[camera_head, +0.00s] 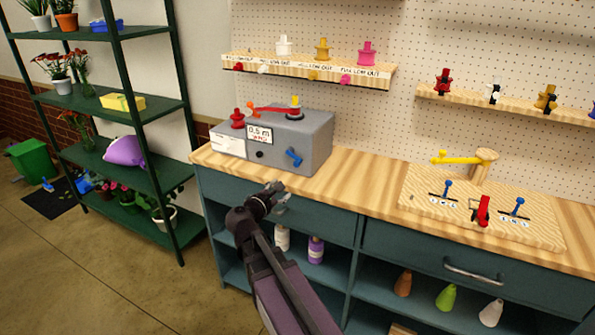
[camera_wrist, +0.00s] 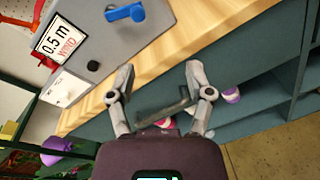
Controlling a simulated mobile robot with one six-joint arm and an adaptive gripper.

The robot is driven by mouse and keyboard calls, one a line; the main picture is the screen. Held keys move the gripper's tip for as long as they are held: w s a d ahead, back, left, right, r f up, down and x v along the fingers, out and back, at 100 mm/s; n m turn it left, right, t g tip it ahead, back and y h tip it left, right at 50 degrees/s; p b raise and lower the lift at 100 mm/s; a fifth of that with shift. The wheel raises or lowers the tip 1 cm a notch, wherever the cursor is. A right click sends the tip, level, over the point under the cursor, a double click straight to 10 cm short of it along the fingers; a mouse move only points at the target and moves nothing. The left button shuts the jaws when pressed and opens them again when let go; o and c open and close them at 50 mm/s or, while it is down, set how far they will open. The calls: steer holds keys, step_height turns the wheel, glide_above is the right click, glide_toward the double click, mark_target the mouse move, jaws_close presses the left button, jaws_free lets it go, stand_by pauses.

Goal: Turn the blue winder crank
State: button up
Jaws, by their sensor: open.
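The blue winder crank (camera_head: 294,157) sticks out of the front face of a grey winder box (camera_head: 312,131) on the wooden counter. A label reading "0.5 m" (camera_head: 259,134) and a black knob (camera_head: 259,154) are on the same face. In the wrist view the blue crank (camera_wrist: 125,13) shows at the top, beyond the fingertips. My gripper (camera_head: 275,193) is open and empty. It is in front of the counter, below and to the left of the crank, apart from it. In the wrist view the open fingers (camera_wrist: 160,76) are over the counter's front edge.
A red arm (camera_head: 272,110) with a yellow spool (camera_head: 295,103) is on top of the box. The counter (camera_head: 345,175) is clear to the right of the box, up to a wooden board (camera_head: 520,220) with blue levers. Bottles (camera_head: 316,249) stand on the shelf below. A green plant rack (camera_head: 187,110) stands left.

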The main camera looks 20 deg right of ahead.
mark_target(295, 165)
steer(key=shift+w+a+r+n+t+h, duration=0.2)
steer(key=shift+w+r+n+t, duration=0.15)
steer(key=shift+n, duration=0.3)
steer(key=shift+w+a+r+n+t+h, duration=0.15)
steer(key=shift+w+r+n+t, duration=0.15)
steer(key=shift+n, duration=0.35)
steer(key=shift+w+d, duration=0.1)
steer(key=x, duration=1.3)
steer(key=shift+w+d+f, duration=0.1)
steer(key=shift+w+d, duration=0.15)
steer(key=shift+c, duration=0.2)
